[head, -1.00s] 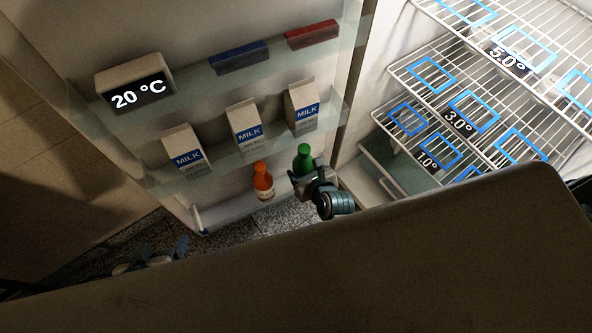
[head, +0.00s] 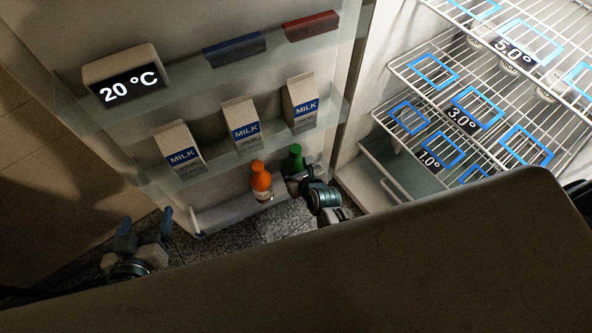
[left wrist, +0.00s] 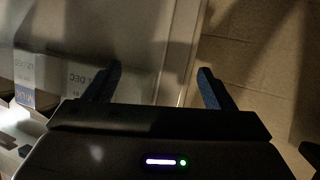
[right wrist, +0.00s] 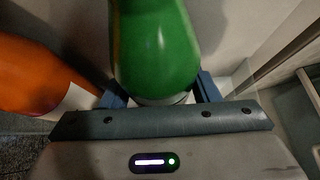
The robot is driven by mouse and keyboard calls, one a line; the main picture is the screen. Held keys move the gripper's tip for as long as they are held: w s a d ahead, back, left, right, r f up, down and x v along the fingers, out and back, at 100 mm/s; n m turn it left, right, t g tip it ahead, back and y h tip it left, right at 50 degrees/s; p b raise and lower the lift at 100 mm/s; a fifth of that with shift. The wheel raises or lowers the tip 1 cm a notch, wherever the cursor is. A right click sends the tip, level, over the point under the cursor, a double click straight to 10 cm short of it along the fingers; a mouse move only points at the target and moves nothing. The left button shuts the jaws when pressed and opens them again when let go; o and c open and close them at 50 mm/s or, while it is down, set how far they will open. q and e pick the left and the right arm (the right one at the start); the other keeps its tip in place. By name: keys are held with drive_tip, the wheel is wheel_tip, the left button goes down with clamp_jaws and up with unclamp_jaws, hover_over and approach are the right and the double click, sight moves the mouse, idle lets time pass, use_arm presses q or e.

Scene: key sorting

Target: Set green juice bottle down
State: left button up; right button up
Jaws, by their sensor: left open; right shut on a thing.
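The green juice bottle (head: 295,158) is upright at the lowest door shelf (head: 225,212), right of the orange bottle (head: 261,181). My right gripper (head: 300,179) is shut on it; in the right wrist view the green bottle (right wrist: 153,45) stands between the two fingers (right wrist: 160,92). The bottle's base is hidden, so I cannot tell if it touches the shelf. The orange bottle also shows at the left of the right wrist view (right wrist: 38,75). My left gripper (head: 146,228) is open and empty at the lower left, and its spread fingers show in the left wrist view (left wrist: 160,85).
Several milk cartons (head: 241,124) stand on the middle door shelf. A 20 °C display (head: 125,80), a blue box (head: 234,50) and a red box (head: 311,25) are on the top one. Wire racks (head: 470,100) with blue squares fill the fridge at right.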

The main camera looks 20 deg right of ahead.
use_arm(q)
drive_tip(key=shift+w+r, duration=0.1)
drive_tip(key=shift+r, duration=0.05)
use_arm(e)
drive_tip(key=shift+w, duration=0.1)
drive_tip(key=o, duration=1.4)
drive_tip(key=shift+f, duration=0.1)
drive_tip(key=shift+s+r, duration=0.2)
drive_tip(key=p+v, duration=0.1)
drive_tip(key=v, duration=0.2)
use_arm(q)
drive_tip(key=s+f+g+p, duration=0.1)
drive_tip(key=s+f+g, duration=0.2)
drive_tip(key=s+g, duration=0.2)
drive_tip(key=shift+s+f+m+p, duration=0.15)
drive_tip(key=shift+f+m+p, duration=0.15)
drive_tip(key=shift+f+p, duration=0.1)
use_arm(e)
drive_tip(key=v, duration=0.8)
drive_tip(key=shift+s+r, duration=0.2)
drive_tip(key=shift+s, duration=0.05)
